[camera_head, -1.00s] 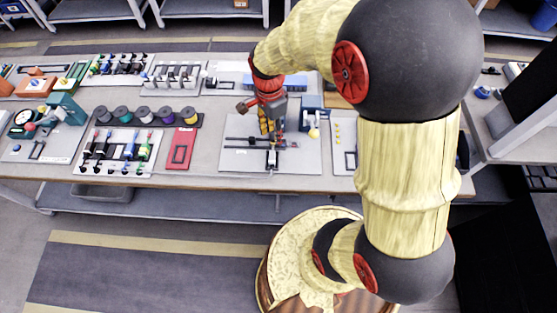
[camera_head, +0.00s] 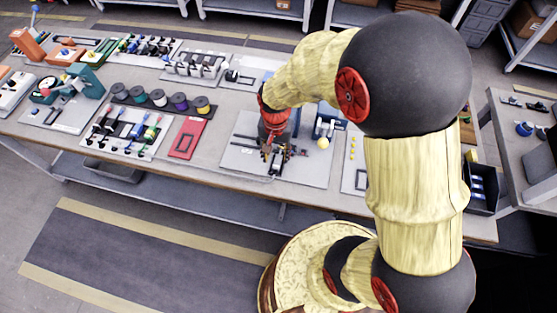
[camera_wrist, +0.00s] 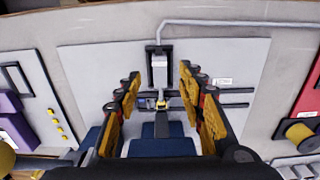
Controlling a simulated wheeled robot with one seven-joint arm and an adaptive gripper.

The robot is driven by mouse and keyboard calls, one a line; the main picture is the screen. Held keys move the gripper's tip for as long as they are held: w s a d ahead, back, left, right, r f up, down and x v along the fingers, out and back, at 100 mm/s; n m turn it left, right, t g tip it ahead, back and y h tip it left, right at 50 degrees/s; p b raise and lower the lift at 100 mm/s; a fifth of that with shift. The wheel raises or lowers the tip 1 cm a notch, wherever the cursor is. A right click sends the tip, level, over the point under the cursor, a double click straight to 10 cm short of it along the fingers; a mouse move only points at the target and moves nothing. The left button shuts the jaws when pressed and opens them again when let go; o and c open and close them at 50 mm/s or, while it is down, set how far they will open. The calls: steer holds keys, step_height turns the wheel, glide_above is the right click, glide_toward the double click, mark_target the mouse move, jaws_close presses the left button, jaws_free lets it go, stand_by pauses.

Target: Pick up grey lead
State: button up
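My gripper (camera_head: 270,158) is over the light grey board (camera_head: 312,172) in the middle of the bench. In the wrist view my gripper (camera_wrist: 160,76) is open, with a yellow-padded finger on each side. A thin grey lead (camera_wrist: 230,23) runs up from this block, bends, and goes off to the right. The fingers stand apart from the block on both sides. Whether they reach down to its height I cannot tell. In the head view my gripper hides most of the block.
Dark flat bars (camera_wrist: 236,98) lie to the right of the block. A blue part (camera_wrist: 160,147) sits at the lower edge, partly hidden by my gripper. A red plate (camera_head: 187,138), a rack of coloured leads (camera_head: 128,130) and several spools (camera_head: 180,102) are to the left.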

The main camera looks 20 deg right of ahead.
mark_target(277, 163)
steer(key=f, duration=0.1)
steer(key=f+b, duration=0.1)
steer(key=f, duration=0.1)
steer(key=f+b, duration=0.1)
steer(key=f, duration=0.1)
steer(key=shift+w+d+f, duration=0.15)
steer(key=shift+w+d, duration=0.05)
steer(key=shift+w, duration=0.1)
steer(key=c, duration=0.3)
jaws_close()
